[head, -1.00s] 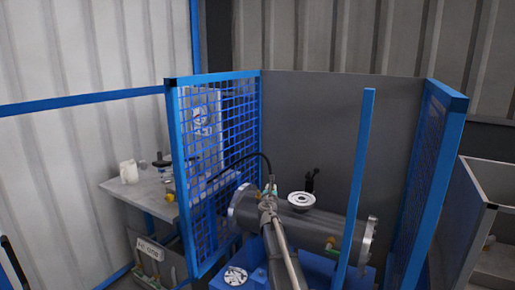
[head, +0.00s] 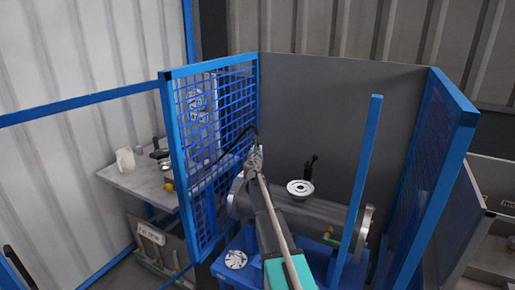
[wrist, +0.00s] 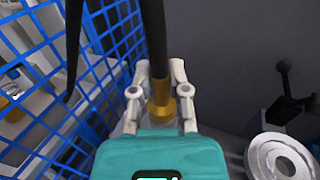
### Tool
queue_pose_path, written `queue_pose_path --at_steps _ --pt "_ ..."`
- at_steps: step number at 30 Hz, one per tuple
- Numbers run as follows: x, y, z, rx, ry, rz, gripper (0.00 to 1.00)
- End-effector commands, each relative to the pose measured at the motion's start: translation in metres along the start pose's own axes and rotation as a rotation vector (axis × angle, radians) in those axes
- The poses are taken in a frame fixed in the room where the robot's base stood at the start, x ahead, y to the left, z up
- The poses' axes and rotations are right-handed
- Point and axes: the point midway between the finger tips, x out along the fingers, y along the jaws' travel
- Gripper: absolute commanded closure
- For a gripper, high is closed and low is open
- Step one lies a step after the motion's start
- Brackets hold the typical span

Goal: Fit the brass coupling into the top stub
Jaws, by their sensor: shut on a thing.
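My gripper (head: 255,160) is raised above the left end of the grey flanged shell (head: 325,214). In the wrist view my gripper (wrist: 160,92) is shut on the brass coupling (wrist: 161,109), with a black hose running up from it. The coupling's lower end is hidden behind the gripper body. The top stub (head: 299,188) shows as a pale round flange with a dark centre on top of the shell. It also shows at the lower right of the wrist view (wrist: 262,158). The coupling is apart from the stub, to its left.
A blue mesh panel (head: 212,120) stands close on the left, and a blue post (head: 361,180) rises in front of the shell. A black handle (head: 310,168) stands behind the stub. A bench (head: 140,178) is beyond the mesh. A grey wall (head: 335,100) closes the back.

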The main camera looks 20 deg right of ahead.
Motion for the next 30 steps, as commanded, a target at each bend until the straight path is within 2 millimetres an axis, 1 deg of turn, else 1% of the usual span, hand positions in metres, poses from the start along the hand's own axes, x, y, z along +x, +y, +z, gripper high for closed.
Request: queue_pose_path --at_steps 7,13,30 --pt "-0.001 -0.001 0.0 0.001 0.0 -0.002 1.0" --pt "-0.001 -0.001 -0.006 0.001 0.0 -0.002 1.0" --pt "0.0 -0.002 -0.044 0.001 0.0 -0.003 1.0"
